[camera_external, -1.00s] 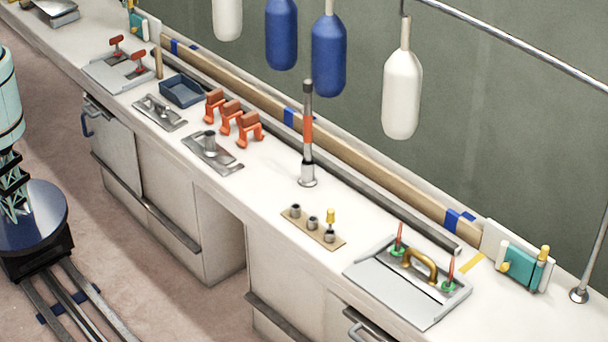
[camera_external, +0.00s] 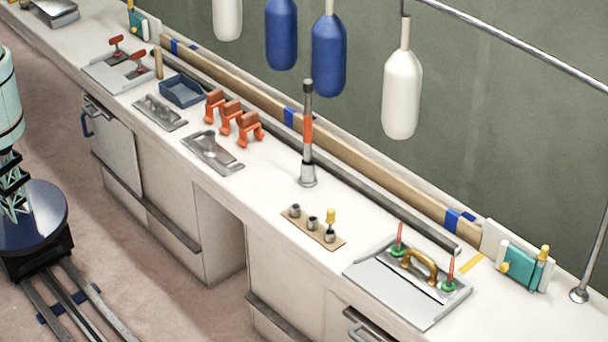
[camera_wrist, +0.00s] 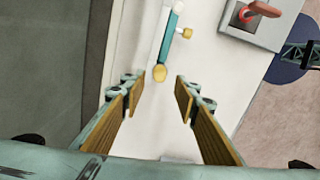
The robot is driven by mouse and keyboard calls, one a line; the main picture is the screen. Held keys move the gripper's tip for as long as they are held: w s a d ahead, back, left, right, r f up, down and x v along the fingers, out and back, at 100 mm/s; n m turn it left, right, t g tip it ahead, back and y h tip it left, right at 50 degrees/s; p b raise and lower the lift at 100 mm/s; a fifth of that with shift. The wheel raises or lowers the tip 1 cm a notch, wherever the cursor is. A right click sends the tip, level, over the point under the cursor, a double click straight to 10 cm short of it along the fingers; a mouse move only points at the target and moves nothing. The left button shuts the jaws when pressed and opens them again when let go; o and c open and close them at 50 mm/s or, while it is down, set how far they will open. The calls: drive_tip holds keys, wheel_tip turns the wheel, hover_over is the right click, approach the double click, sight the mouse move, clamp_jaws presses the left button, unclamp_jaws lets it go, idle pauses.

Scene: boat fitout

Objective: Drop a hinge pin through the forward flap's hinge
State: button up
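A teal flap (camera_wrist: 170,36) on a white board shows in the wrist view, with a yellow knob (camera_wrist: 187,33) on its side. A round yellow pin head (camera_wrist: 159,73) is at its near end; how deep the pin sits cannot be told. My gripper (camera_wrist: 160,92) is open, with the pin head between its fingertips in the picture and gaps on both sides. This looks like the far-left flap (camera_external: 137,24) in the external view. Another teal flap (camera_external: 521,265) with a yellow-headed pin (camera_external: 544,253) is at right. My gripper is out of the external view.
A wooden holder (camera_external: 300,228) carries grey sockets and a yellow-topped pin (camera_external: 331,217). A red-handled plate (camera_wrist: 262,22) lies right of the flap in the wrist view. Orange clamps (camera_external: 232,118), an upright post (camera_external: 307,140) and hanging fenders (camera_external: 402,95) stand along the counter.

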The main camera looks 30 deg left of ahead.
wheel_tip(320, 180, up, 6)
drive_tip(key=shift+f, duration=0.1)
idle(0.7)
drive_tip(key=s+r+m+t+b, duration=0.25)
drive_tip(key=s+r+m, duration=0.55)
drive_tip(key=s+r, duration=2)
drive_tip(key=s+m+t+b, duration=0.1)
drive_tip(key=s+m, duration=0.7)
drive_tip(key=s, duration=2.6)
drive_tip(key=shift+r+b, duration=0.35)
drive_tip(key=shift+b, duration=0.3)
